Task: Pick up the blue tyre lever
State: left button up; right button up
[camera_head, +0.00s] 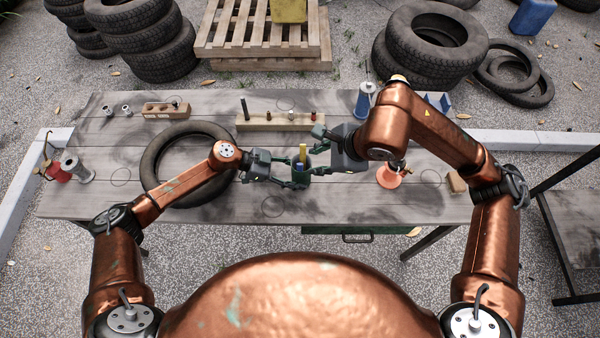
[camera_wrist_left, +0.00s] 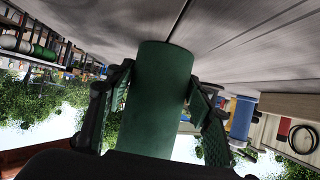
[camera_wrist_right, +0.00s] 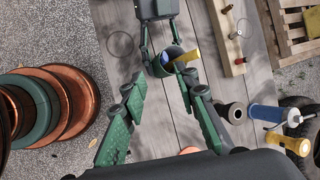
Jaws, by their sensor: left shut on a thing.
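A dark green cup (camera_head: 301,181) stands near the middle of the wooden workbench. My left gripper (camera_head: 289,177) is shut on it from the left. In the left wrist view the cup (camera_wrist_left: 158,100) fills the space between the two fingers. A yellow bar (camera_head: 303,151) and the blue tyre lever (camera_head: 299,167) stand in the cup. In the right wrist view the yellow bar (camera_wrist_right: 186,58) sticks out past the rim, and only a little blue (camera_wrist_right: 165,58) shows inside. My right gripper (camera_wrist_right: 160,88) is open and empty, its fingers spread just short of the cup.
A tyre (camera_head: 158,182) lies on the bench behind my left forearm. A wooden block with pegs (camera_head: 275,122) is behind the cup. An orange funnel-like thing (camera_head: 390,176) is to the right, near my right arm. The bench front between is mostly clear.

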aim_at(302, 164)
jog(key=shift+w+d+x, duration=0.1)
jog(key=shift+d+x, duration=0.05)
jog(key=shift+x, duration=1.85)
jog(key=shift+w+d+x, duration=0.1)
jog(key=shift+w+x, duration=0.05)
jog(key=shift+x, duration=1.85)
jog(key=shift+w+d+x, duration=0.1)
jog(key=shift+d+x, duration=0.05)
jog(key=shift+x, duration=1.85)
jog(key=shift+c, duration=0.2)
grip_shut()
